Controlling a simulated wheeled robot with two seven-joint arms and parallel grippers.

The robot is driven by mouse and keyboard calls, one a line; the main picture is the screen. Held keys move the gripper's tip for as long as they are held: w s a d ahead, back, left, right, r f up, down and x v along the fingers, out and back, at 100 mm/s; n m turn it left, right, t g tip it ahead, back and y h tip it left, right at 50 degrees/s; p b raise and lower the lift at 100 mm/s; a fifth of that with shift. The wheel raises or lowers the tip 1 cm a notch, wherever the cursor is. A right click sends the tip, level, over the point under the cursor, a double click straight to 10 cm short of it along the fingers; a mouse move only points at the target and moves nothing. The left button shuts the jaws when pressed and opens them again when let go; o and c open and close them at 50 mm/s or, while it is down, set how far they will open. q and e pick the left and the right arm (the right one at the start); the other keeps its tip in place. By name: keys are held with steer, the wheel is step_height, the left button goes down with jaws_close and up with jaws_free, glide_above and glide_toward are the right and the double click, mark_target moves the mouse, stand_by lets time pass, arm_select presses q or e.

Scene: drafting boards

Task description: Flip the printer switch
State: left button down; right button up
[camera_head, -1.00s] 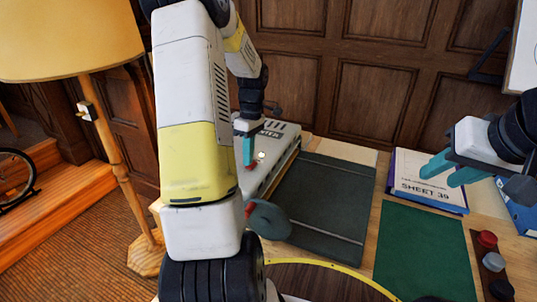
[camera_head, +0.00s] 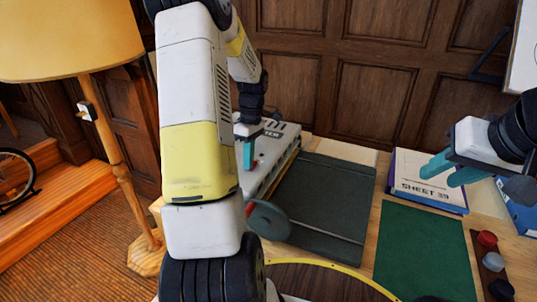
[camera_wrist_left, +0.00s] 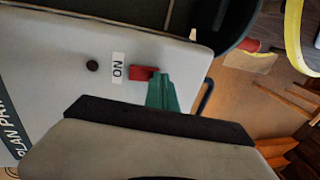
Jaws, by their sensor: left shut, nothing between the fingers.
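The printer (camera_head: 283,146) is a light grey box at the left end of the desk, against the wood panelling. Its red switch (camera_wrist_left: 141,72) sits on the pale top beside a white "ON" label (camera_wrist_left: 118,67) and a small black knob (camera_wrist_left: 92,66). My left gripper (camera_head: 248,166) points down over the printer, shut and empty. In the left wrist view its teal fingertips (camera_wrist_left: 157,80) are right at the switch's end; I cannot tell whether they touch. My right gripper (camera_head: 440,172) is open and empty, near the "SHEET 39" binder.
A dark drafting board (camera_head: 325,200) lies right of the printer, and a green mat (camera_head: 425,250) further right. The "SHEET 39" binder (camera_head: 428,182) and several round knobs (camera_head: 487,239) are on the right. A floor lamp (camera_head: 120,175) stands left of the desk.

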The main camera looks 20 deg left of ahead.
arm_select(q)
steer(key=s+v, duration=0.1)
steer(key=v, duration=0.6)
steer(key=shift+s, duration=0.25)
steer(key=shift+r, duration=0.1)
stand_by(0.4)
steer(key=s+d+r+m+t, duration=0.4)
steer(key=s+d+r+m, duration=0.35)
steer(key=d+r, duration=0.2)
steer(key=s+d+r+m+t+h, duration=0.2)
steer(key=s+d+r+m+t, duration=0.2)
steer(key=s+d+m, duration=0.3)
steer(key=s+m, duration=0.3)
steer(key=shift+s+r+t, duration=0.25)
steer(key=shift+s+t, duration=0.05)
steer(key=shift+s, duration=0.05)
